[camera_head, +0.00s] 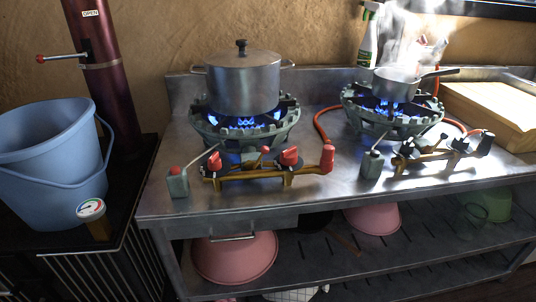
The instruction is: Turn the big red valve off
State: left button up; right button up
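The largest red valve handle (327,158) stands upright at the right end of a brass pipe (250,177) in front of the left gas burner (245,133). An orange hose (320,122) runs up behind it. Two smaller red knobs, one on the left (213,163) and one on the right (289,156), sit on the same brass pipe. Blue flames (240,122) burn on the left burner under a lidded metal pot (243,84). Neither of my grippers is in view.
A second lit burner (391,113) holds a steaming saucepan (397,84); its brass pipe (432,157) has black handles. A blue bucket (50,165) stands at left. A wooden board (495,108) lies at right. The steel counter front (240,202) is mostly clear.

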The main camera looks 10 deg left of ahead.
aim_at(289, 156)
jog(key=k+j+z, duration=0.1)
jog(key=k, duration=0.3)
jog(key=k+j+z, duration=0.15)
jog(key=k, duration=0.25)
jog(key=k+l+z, duration=0.15)
jog(key=k+l, duration=0.3)
jog(key=k, duration=0.15)
